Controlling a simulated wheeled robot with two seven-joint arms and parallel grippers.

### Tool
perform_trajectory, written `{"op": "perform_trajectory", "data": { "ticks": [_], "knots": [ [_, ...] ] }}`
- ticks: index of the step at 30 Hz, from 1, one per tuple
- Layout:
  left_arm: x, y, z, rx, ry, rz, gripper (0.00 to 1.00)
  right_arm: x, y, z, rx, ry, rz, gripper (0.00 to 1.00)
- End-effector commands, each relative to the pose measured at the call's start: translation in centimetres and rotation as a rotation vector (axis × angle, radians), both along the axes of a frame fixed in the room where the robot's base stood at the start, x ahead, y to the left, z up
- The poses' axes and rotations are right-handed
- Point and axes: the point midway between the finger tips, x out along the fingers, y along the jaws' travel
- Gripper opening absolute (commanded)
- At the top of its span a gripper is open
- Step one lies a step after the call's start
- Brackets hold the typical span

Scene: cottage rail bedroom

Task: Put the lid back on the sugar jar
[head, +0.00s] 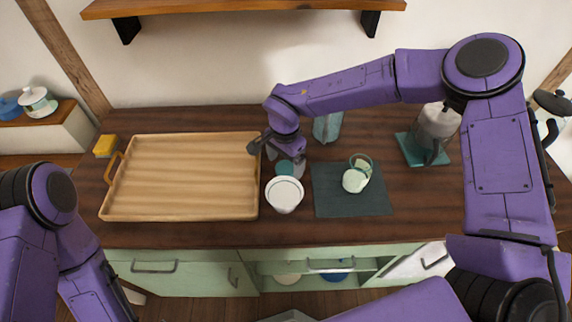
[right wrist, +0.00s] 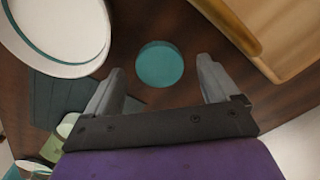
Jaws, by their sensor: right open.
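A small round teal piece (head: 285,168), which looks like the lid, lies flat on the dark wooden counter between the tray and the mat. It also shows in the right wrist view (right wrist: 160,64). A white round vessel with a teal ring (head: 284,196), possibly the sugar jar, stands just in front of it, and it fills the upper left of the right wrist view (right wrist: 50,25). My right gripper (head: 284,159) is open and empty. Its fingers point down, one on each side of the teal piece in the picture. My left gripper is out of the head view.
A wooden tray (head: 185,214) lies left of the teal piece. A dark mat (head: 335,205) with a pale cup (head: 354,181) lies to the right. A glass container (head: 328,128) stands behind, and a coffee maker (head: 438,122) further right. The tray is empty.

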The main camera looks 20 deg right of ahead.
Motion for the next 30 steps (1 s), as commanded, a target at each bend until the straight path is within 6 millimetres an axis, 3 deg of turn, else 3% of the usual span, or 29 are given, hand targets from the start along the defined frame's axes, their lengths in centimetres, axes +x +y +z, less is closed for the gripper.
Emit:
{"op": "perform_trajectory", "data": {
  "ticks": [4, 13, 18, 30],
  "knots": [
    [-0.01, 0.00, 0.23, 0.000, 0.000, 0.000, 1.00, -0.02, -0.01, -1.03, 0.000, 0.000, 0.000, 0.88],
    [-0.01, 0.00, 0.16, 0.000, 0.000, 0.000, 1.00, 0.00, 0.00, -1.08, 0.000, -0.001, 0.000, 0.88],
    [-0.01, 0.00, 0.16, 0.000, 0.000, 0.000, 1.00, -0.01, 0.01, -1.06, 0.000, -0.001, 0.000, 0.33],
    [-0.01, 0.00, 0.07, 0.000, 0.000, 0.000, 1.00, 0.03, 0.01, -0.64, 0.001, -0.002, -0.001, 0.29]
  ]
}}
